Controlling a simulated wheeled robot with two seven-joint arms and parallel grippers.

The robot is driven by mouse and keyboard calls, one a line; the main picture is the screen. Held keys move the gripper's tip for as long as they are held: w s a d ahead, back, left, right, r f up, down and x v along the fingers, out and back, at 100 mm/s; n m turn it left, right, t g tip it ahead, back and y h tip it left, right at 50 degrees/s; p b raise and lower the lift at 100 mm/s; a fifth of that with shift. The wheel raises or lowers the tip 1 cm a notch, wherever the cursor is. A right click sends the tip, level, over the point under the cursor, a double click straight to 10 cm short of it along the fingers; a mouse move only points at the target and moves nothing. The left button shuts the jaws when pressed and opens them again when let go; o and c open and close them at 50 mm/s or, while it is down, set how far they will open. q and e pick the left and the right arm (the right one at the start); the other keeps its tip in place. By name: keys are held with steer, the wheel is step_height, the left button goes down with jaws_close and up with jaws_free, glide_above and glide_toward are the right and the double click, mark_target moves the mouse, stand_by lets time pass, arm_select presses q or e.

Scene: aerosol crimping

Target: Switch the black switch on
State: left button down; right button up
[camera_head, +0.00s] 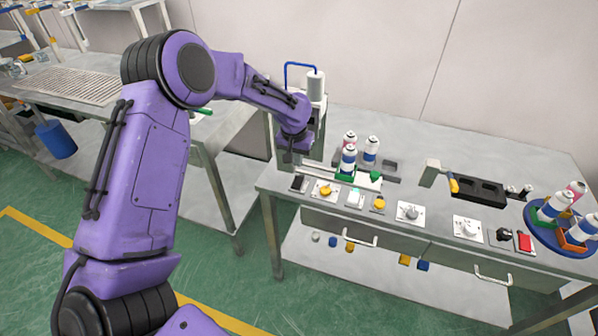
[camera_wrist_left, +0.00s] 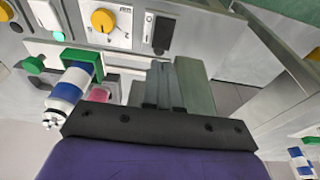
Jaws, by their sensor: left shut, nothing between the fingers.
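The black switch (camera_head: 298,184) sits at the left front corner of the steel workbench. In the left wrist view the black switch (camera_wrist_left: 163,35) is a dark rocker on a light plate with "O" and "I" marks beside it. My left gripper (camera_head: 291,165) hangs close behind the switch in the head view. In the left wrist view the left gripper (camera_wrist_left: 161,68) has its grey fingers together and empty, pointing towards the switch, apart from it in the picture. I cannot tell the rocker's position. My right gripper is not in view.
A yellow knob (camera_head: 325,190) sits just right of the switch, with further knobs and buttons along the front edge. Several spray cans (camera_head: 349,160) stand behind them. A blue round holder (camera_head: 565,235) with cans is at the far right.

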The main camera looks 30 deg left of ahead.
mark_target(298, 182)
arm_select(q)
steer(key=f, duration=0.2)
steer(key=w+f+p, duration=0.1)
steer(key=f, duration=0.4)
steer(key=shift+w+a+f+p, duration=0.1)
steer(key=shift+w+a+p, duration=0.1)
steer(key=shift+p, duration=0.1)
steer(key=shift+f, duration=0.3)
steer(key=shift+w+f+b, duration=0.1)
steer(key=shift+f+b, duration=0.2)
steer(key=shift+f, duration=0.05)
steer(key=shift+r, duration=0.15)
steer(key=shift+s+d+r+p, duration=0.1)
steer(key=shift+s+d+p, duration=0.1)
steer(key=shift+s+p, duration=0.7)
steer(key=shift+w, duration=0.1)
